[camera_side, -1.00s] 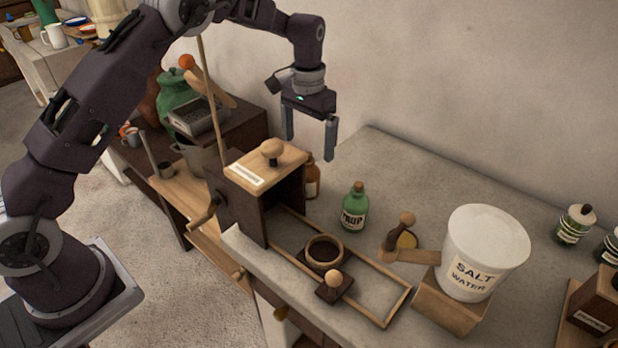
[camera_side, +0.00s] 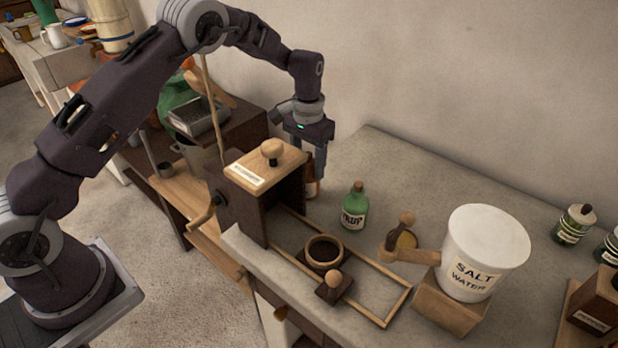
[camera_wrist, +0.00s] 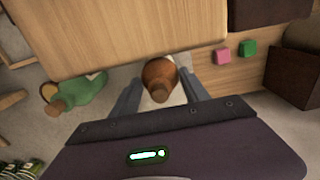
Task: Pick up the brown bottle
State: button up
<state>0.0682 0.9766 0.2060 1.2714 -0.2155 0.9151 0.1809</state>
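The brown bottle (camera_side: 311,189) stands on the grey counter behind the wooden box and is mostly hidden in the side view. In the wrist view the brown bottle (camera_wrist: 159,76) shows from above, with its stopper toward me. My gripper (camera_side: 316,172) points down at the bottle. In the wrist view my gripper (camera_wrist: 160,85) has one finger on each side of the bottle, with small gaps, so it looks open.
The wooden box (camera_side: 268,185) with a knob stands close beside the bottle. A green bottle (camera_side: 355,206) stands to the right. A round bowl (camera_side: 324,250) and a white salt water bucket (camera_side: 485,250) are farther right. The back of the counter is clear.

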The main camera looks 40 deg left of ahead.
jog(key=c, duration=0.7)
jog(key=shift+r, duration=0.3)
grip_shut()
jog(key=shift+r, duration=2.25)
jog(key=shift+r, duration=0.1)
